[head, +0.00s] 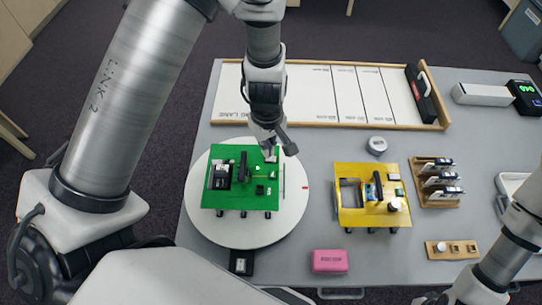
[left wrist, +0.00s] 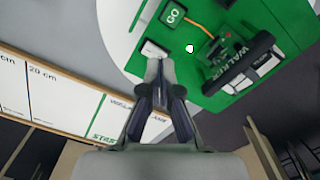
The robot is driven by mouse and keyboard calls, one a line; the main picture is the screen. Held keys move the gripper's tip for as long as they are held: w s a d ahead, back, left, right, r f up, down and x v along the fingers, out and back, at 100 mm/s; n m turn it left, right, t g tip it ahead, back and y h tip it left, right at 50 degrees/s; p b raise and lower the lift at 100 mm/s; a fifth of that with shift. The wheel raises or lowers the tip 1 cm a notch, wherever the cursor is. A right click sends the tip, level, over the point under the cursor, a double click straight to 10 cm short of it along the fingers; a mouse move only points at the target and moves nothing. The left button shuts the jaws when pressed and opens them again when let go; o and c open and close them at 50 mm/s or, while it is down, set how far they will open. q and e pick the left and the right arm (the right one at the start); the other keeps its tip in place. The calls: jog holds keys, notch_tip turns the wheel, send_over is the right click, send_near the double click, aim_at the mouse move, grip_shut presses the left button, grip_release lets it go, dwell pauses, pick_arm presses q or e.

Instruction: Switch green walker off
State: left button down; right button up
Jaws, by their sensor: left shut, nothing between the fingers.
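The green walker (head: 236,196) is a flat green board with black parts, lying on a white round plate (head: 245,233) in the head view. My left gripper (head: 271,151) is over its upper right corner. In the left wrist view the green walker (left wrist: 240,22) shows a black "WALKER" bar and a block (left wrist: 174,14) marked "GO". A small white piece (left wrist: 153,48) sits on its edge. My left gripper (left wrist: 160,68) is shut and empty, its tips right by that piece; I cannot tell if they touch. My right gripper is out of view.
A yellow walker (head: 372,218) stands right of the plate. A pink block (head: 329,261) lies in front. A wood-framed board (head: 310,95) lies behind, with a black device (head: 425,95). A rack (head: 437,181) stands at right.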

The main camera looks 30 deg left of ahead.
pick_arm(q)
jog(key=shift+f+b, duration=0.95)
jog(key=shift+f, duration=0.25)
dwell(0.5)
notch_tip(320, 180, up, 7)
jog(key=p, duration=0.7)
jog(key=shift+r, duration=0.1)
